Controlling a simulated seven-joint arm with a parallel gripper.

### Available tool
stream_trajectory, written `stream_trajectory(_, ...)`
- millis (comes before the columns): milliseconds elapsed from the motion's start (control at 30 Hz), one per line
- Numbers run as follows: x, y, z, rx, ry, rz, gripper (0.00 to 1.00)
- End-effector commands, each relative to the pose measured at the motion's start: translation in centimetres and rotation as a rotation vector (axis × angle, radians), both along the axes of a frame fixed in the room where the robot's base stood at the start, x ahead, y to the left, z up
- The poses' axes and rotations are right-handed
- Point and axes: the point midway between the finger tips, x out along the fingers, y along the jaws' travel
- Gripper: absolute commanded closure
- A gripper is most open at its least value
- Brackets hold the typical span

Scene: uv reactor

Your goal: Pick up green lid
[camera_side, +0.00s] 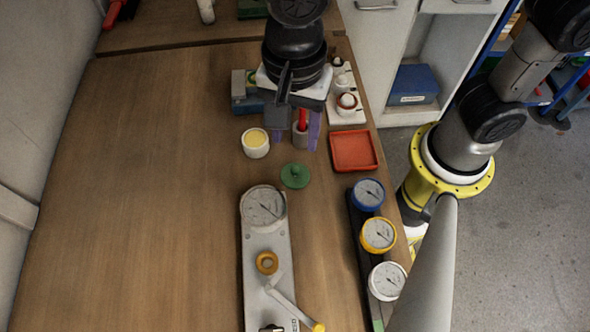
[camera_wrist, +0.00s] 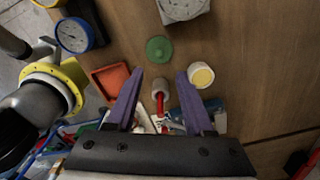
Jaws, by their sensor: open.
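The green lid (camera_side: 295,175) lies flat on the wooden table, with a small knob on top. It also shows in the wrist view (camera_wrist: 159,49), beyond my fingertips and between their lines. My gripper (camera_side: 296,143) is open, with its purple fingers pointing down behind the lid in the side view. In the wrist view the two fingers (camera_wrist: 160,77) are spread apart. A pale cup holding a red stick (camera_side: 301,133) shows between the fingers in both views. I cannot tell how high the fingers are above the table.
A white cup with yellow contents (camera_side: 256,144) stands left of the lid. A red tray (camera_side: 353,151) lies to the right. A gauge panel (camera_side: 265,260) and a row of gauges (camera_side: 378,235) are in front. The table's left side is clear.

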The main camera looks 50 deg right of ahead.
Motion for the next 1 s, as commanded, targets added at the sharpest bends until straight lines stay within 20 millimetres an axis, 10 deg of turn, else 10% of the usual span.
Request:
stream_trajectory(700,-0.4,0.4,-7.9,-0.001,0.001,-0.002,0.47)
stream_trajectory(1000,-0.4,0.4,-8.1,0.000,-0.001,-0.001,0.51)
